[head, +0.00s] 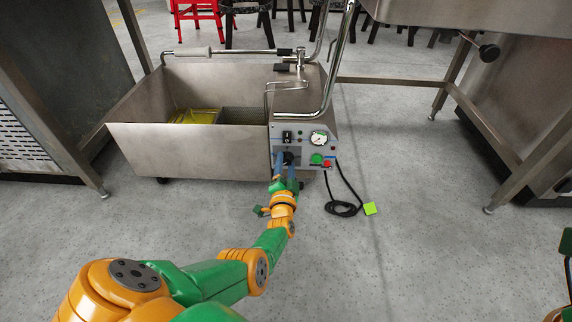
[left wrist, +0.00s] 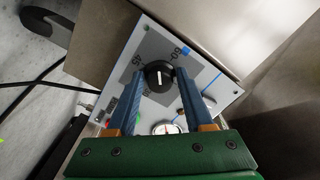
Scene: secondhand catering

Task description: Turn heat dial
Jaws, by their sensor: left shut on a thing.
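The fryer-like steel machine (head: 190,146) stands on the floor with a light control panel (head: 309,131) at its right end. A black dial (left wrist: 158,75) with a white pointer line sits on a grey square with printed numbers in the left wrist view. My left gripper (head: 286,158) reaches the lower left part of the panel. Its blue fingers (left wrist: 160,78) stand on either side of the dial and are shut on it. In the head view the fingers mostly hide this dial. A second black knob (head: 287,136) shows above it. My right gripper is out of view.
The panel also has a gauge (head: 319,138), a green button (head: 316,158) and a red button (head: 327,163). A black cable (head: 343,208) lies on the floor to the right, by a lime tag (head: 370,208). A steel table frame (head: 465,105) stands at right.

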